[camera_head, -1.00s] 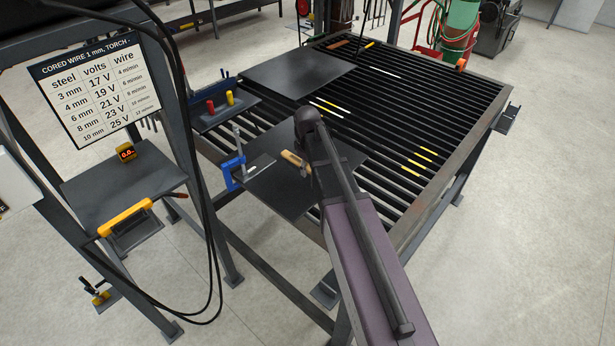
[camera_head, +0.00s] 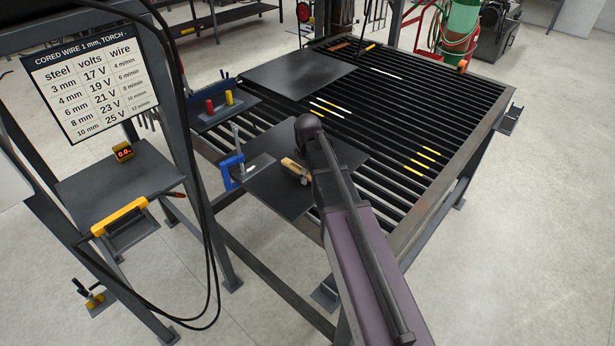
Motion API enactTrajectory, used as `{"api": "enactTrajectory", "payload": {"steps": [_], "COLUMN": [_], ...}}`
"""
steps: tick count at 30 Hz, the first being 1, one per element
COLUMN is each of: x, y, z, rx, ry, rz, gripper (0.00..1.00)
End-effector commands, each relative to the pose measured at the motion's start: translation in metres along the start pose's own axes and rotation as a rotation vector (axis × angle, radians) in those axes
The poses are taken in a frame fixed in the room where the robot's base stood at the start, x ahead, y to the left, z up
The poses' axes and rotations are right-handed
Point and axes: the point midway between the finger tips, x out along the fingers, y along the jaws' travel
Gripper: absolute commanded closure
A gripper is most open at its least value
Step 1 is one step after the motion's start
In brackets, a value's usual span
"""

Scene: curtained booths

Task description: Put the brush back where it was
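A short light-wooden handle (camera_head: 294,166), which looks like part of the brush, shows just left of my arm, over the dark plate (camera_head: 270,192) at the near left of the slatted table. A small pale and dark part is at its right end; I cannot make it out. The rest is hidden behind my arm. My gripper is hidden behind my dark arm link, so I cannot see its fingers or whether they hold the handle. I cannot tell whether the handle touches the plate.
A blue clamp (camera_head: 231,172) stands at the plate's left edge. A rack with red and yellow pieces (camera_head: 220,110) is beyond it. Another dark plate (camera_head: 298,75) lies farther back. Yellow and white strips lie on the slats (camera_head: 455,115). Cables (camera_head: 207,240) hang at left.

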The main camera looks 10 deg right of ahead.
Motion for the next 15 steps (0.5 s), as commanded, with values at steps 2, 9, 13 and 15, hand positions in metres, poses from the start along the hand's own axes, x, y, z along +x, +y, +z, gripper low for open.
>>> {"api": "enactTrajectory", "payload": {"steps": [2, 9, 13, 15], "x": [-0.0003, -0.0003, -0.0003, -0.0007], "y": [0.0001, 0.0003, 0.0004, 0.0004], "z": [0.0001, 0.0002, 0.0003, 0.0004], "rx": [0.000, 0.001, 0.001, 0.001], "ry": [0.000, 0.000, 0.000, 0.000], "rz": [0.000, 0.000, 0.000, 0.000], "gripper": [0.35, 0.27, 0.27, 0.27]}}
